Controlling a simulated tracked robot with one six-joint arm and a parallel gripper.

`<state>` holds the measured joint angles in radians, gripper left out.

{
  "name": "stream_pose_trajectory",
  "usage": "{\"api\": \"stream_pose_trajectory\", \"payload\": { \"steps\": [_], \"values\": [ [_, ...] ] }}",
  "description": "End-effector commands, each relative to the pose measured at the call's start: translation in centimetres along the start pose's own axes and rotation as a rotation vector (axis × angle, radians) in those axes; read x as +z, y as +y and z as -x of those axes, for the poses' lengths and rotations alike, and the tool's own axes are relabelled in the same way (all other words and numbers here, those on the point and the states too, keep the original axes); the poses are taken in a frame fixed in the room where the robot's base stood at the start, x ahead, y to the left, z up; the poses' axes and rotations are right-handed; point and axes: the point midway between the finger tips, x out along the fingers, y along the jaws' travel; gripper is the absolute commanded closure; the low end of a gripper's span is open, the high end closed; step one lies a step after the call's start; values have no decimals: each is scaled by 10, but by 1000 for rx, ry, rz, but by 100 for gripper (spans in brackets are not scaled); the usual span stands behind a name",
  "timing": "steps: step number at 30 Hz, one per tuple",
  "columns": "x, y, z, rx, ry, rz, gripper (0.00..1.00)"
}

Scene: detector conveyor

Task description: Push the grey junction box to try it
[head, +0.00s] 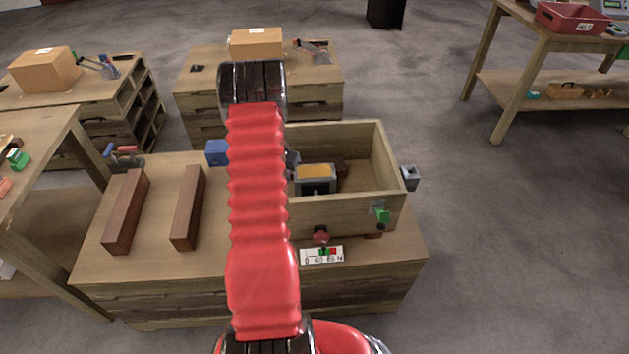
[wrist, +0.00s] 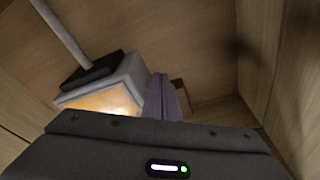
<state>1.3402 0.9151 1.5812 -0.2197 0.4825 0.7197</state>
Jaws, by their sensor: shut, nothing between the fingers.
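A grey box with an orange face (head: 315,175), which looks like the grey junction box, sits inside the open wooden bin (head: 350,212). In the wrist view this grey box (wrist: 128,78) is at left of centre, tilted in the picture, its orange face lit. A dark piece with a pale rod lies against its upper side. My gripper (wrist: 161,82) is shut and empty, its purplish fingers just right of the box. I cannot tell whether they touch it. In the head view my red arm hides most of the gripper.
The bin's walls stand close around my gripper. A force scale (head: 322,255), a red knob (head: 321,235) and a green clip (head: 380,216) are at its front. A small grey block (head: 410,178) is at its right. Two brown bars (head: 187,208) lie at left.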

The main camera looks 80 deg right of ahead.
Motion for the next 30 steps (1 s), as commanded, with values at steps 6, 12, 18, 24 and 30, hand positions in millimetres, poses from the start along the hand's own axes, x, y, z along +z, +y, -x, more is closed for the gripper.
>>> {"api": "stream_pose_trajectory", "payload": {
  "steps": [6,12,18,24,30],
  "values": [
    [0,0,0,0,0,0,100],
    [0,1,0,0,0,0,100],
    [-1,2,0,0,0,0,100],
    [-3,4,0,0,0,-1,100],
    [-4,6,-1,0,0,-1,100]
  ]
}}
